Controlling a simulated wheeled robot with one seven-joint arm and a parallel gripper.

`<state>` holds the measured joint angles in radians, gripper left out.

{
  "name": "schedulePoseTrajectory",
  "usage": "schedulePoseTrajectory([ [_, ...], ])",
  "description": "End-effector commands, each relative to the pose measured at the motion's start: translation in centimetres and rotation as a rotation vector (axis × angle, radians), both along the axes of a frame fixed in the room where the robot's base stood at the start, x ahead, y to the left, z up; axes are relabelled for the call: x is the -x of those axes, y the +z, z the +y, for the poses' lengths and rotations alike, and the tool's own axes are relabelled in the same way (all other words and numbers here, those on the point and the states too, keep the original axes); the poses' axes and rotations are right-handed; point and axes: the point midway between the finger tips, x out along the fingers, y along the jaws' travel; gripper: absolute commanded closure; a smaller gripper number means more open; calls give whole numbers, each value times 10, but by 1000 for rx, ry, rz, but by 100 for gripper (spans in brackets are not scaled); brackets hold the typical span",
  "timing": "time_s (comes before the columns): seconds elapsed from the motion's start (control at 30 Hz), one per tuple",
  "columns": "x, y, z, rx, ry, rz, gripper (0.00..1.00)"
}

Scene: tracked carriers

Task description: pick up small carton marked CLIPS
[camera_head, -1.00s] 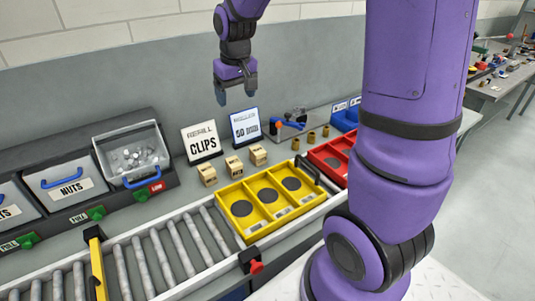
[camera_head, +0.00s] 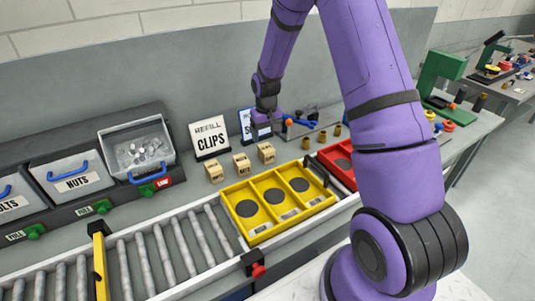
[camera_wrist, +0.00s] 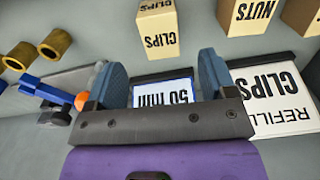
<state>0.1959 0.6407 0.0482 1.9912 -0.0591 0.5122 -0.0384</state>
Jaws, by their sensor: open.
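The small carton marked CLIPS (camera_wrist: 158,30) is a tan box at the top of the wrist view. By its place in the row, it is the rightmost of three small cartons (camera_head: 266,153) in the head view, where its label is too small to read. My gripper (camera_wrist: 160,70) is open and empty, its two blue fingers apart. In the head view my gripper (camera_head: 263,130) hangs behind and above the CLIPS carton, in front of the blue-framed sign. It is apart from the carton.
The carton marked NUTS (camera_wrist: 245,15) stands beside it, with another carton (camera_head: 214,171) beyond. Behind are the REFILL CLIPS sign (camera_head: 210,138) and blue-framed sign (camera_wrist: 163,92). Brass cylinders (camera_head: 322,136) stand to the right. A yellow tray (camera_head: 251,231) lies on rollers in front.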

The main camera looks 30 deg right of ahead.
Motion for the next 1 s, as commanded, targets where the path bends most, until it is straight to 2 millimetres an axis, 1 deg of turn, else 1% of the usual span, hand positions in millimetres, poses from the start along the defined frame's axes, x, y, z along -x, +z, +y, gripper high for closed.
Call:
schedulePoseTrajectory([
  [0.03,0,-8,0,0,0,2,22],
  [0.1,0,-15,0,0,0,1,22],
  [0.37,0,-28,0,0,-1,0,22],
  [0.7,-1,-70,-1,0,-1,0,22],
  [0.8,-1,-74,-1,0,-1,0,22],
  [0.97,-1,-73,-1,0,-1,-1,22],
  [1.0,-1,-73,-1,0,-1,-1,32],
])
